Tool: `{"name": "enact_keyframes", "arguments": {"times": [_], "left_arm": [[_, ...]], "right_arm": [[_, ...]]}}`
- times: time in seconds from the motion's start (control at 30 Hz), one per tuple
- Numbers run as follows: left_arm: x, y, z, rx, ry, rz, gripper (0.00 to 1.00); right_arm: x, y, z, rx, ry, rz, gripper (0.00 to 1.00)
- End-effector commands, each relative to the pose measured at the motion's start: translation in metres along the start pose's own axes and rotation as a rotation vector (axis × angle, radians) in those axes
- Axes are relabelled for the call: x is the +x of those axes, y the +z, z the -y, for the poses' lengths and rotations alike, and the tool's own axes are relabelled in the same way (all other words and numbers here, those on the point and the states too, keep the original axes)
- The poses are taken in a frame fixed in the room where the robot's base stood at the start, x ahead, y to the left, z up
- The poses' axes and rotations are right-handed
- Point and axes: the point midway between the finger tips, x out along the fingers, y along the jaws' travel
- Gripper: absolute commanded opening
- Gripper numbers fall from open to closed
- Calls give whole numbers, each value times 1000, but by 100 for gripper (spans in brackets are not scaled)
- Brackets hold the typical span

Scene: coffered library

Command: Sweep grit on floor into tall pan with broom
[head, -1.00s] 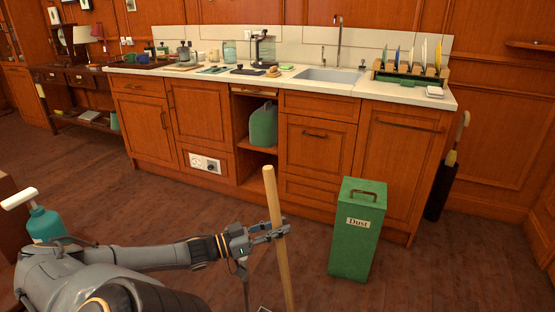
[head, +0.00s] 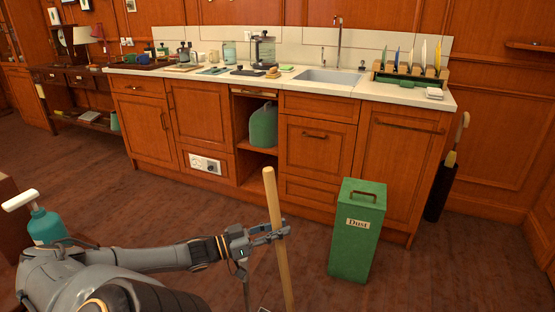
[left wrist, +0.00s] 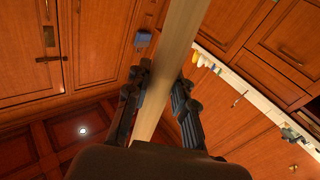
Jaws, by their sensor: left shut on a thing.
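My left gripper (head: 272,232) is shut on the pale wooden broom handle (head: 284,270), which stands nearly upright, its top leaning slightly left. In the left wrist view the handle (left wrist: 171,62) runs between the two dark fingers (left wrist: 160,105). The broom head is below the picture and hidden. A thin dark rod (head: 247,289) runs down just left of the handle, and a small pale-edged thing shows at the bottom edge; I cannot tell whether they belong to the tall pan. No grit can be made out. My right gripper is not in view.
A green bin labelled Dust (head: 356,250) stands on the floor right of the handle. Wooden cabinets (head: 312,148) with a sink counter line the back. A dark umbrella stand (head: 440,190) is at the right. The wooden floor (head: 140,210) at left is open. A teal pump bottle (head: 46,227) stands at left.

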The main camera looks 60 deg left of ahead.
Motion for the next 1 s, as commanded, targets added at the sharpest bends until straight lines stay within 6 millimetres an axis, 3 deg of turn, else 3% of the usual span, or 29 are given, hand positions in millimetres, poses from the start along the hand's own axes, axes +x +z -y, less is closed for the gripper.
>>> {"name": "enact_keyframes", "arguments": {"times": [0.4, 1.0], "left_arm": [[-6, 1, 5, 1, -2, 6, 0], [-25, -3, 25, 5, -2, 5, 0]], "right_arm": [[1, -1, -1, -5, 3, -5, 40], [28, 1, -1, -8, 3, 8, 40]]}}
